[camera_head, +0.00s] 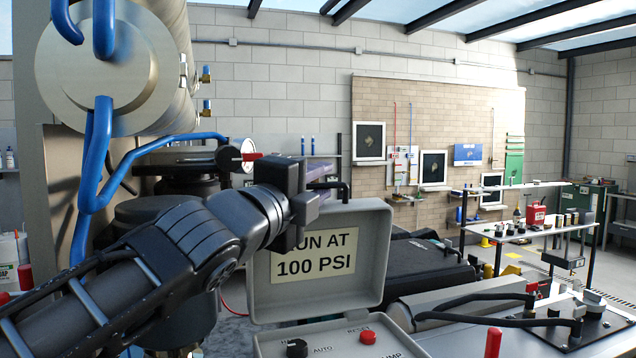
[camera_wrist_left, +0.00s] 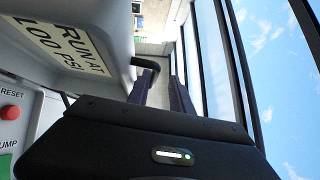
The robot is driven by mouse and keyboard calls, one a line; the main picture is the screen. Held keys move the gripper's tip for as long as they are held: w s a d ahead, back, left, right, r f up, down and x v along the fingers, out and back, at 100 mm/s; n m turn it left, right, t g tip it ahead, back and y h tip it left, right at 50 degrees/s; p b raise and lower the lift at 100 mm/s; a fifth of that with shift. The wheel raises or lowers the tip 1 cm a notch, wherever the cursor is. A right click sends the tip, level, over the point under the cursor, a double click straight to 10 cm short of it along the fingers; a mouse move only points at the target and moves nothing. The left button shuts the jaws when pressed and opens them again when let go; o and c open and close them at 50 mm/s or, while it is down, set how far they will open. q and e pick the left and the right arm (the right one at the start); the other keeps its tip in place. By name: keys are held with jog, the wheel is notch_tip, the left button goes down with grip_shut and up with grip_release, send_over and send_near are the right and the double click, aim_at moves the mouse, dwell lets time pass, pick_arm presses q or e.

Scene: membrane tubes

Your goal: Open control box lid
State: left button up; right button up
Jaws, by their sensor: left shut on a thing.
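The grey control box (camera_head: 270,345) is at the bottom centre of the head view, with a red reset button (camera_head: 367,337) and a black knob (camera_head: 297,348). Its lid (camera_head: 375,245) stands raised, about upright, with its "RUN AT 100 PSI" label facing me. The lid also shows in the left wrist view (camera_wrist_left: 100,20). A black handle (camera_head: 343,189) sits at the lid's top edge. My left gripper (camera_head: 322,178) is at that edge, its body covering the lid's upper left corner. Its fingers (camera_wrist_left: 165,92) are shut on the handle (camera_wrist_left: 147,65); the exact contact is partly hidden. My right gripper is out of view.
A large metal tank (camera_head: 110,65) with blue hoses is at the upper left. A black case (camera_head: 425,270) lies behind and right of the lid. Black pipes (camera_head: 480,305) and a dark plate are at the lower right. Shelves (camera_head: 510,235) stand farther back.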

pick_arm(q)
jog(key=r+v, duration=0.1)
jog(key=v, duration=0.6)
jog(key=shift+s+a+f, duration=0.15)
jog(key=shift+a+f, duration=0.15)
jog(key=shift+f, duration=0.2)
